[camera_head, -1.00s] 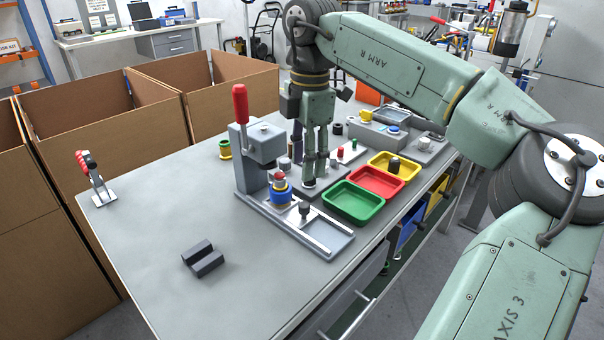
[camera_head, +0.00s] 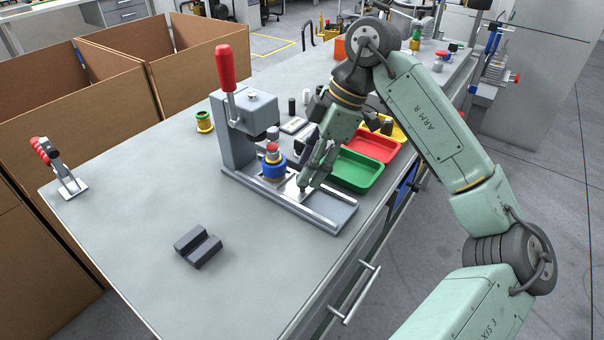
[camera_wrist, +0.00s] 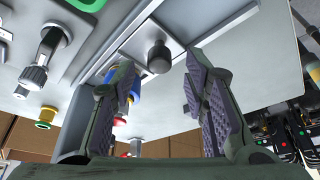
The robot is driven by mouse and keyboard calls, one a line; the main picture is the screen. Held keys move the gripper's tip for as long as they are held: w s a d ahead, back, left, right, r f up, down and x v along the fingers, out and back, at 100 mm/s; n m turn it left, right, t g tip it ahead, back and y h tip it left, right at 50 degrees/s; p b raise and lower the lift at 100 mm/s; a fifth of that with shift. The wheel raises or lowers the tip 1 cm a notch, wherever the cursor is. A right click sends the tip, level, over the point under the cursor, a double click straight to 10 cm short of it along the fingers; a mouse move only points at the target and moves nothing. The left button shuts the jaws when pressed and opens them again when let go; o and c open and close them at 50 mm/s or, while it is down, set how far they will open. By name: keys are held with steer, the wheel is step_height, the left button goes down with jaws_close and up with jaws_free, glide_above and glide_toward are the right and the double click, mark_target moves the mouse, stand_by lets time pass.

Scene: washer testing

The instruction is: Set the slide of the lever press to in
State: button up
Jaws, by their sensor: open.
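The grey lever press (camera_head: 235,150) stands on the bench, its red-handled lever (camera_head: 226,70) upright. Its slide carries a blue and yellow part with a red top (camera_head: 272,163) near the press head. A dark round knob (camera_wrist: 158,57) stands on the slide plate, on the side away from the head. My gripper (camera_head: 308,180) is at this knob, its fingers pointing down and partly covering it. In the wrist view, my gripper (camera_wrist: 163,88) is open and the knob shows beyond and between the fingertips, with gaps on both sides; I see no contact.
Green (camera_head: 355,171) and red (camera_head: 372,146) trays lie just beyond my gripper. A dark grooved block (camera_head: 198,246) and a red-handled clamp (camera_head: 60,168) sit on the left of the bench.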

steer(key=shift+x, duration=1.75)
steer(key=shift+c, duration=0.6)
jaws_close()
